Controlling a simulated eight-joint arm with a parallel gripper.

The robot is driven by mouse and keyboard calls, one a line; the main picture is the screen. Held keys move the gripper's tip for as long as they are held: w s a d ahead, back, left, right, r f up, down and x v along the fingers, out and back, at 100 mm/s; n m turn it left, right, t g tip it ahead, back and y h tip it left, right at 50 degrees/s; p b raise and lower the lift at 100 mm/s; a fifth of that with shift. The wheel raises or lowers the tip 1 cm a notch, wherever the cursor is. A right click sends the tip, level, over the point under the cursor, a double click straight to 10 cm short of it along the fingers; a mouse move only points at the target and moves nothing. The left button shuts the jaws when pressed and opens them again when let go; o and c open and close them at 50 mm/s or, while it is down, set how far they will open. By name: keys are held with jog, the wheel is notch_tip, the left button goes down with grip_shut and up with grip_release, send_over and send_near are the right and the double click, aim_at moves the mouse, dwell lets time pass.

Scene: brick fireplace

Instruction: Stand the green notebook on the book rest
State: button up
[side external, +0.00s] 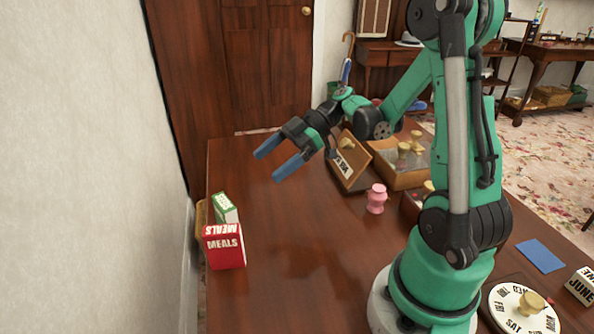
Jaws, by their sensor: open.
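A green block-like thing with white lettering (224,208), which may be the green notebook, stands at the left edge of the table, partly hidden behind a red box. A tilted wooden board with a knob (351,166) stands near the middle of the table; I cannot tell whether it is the book rest. My gripper (277,157) is open and empty, its two blue fingers apart. It is held above the table, between the green thing and the tilted board, touching neither.
The red box marked MEALS (225,248) stands right in front of the green thing. A pink jar (376,199) and a wooden tray with knobbed pieces (410,178) are right of centre. A blue card (540,256) and a round day dial (501,308) lie at right. The table's left-centre is clear.

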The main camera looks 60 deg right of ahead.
jog(key=s+a+r+m+t+h, duration=0.1)
jog(key=s+a+r+m+h, duration=0.1)
jog(key=a+m+h, duration=0.5)
jog(key=s+m+h, duration=0.1)
jog(key=m+h, duration=0.2)
jog(key=m, duration=0.1)
jog(key=shift+s+a+r+m+h, duration=0.2)
jog(key=shift+s+a+m+h, duration=0.1)
jog(key=shift+m, duration=0.1)
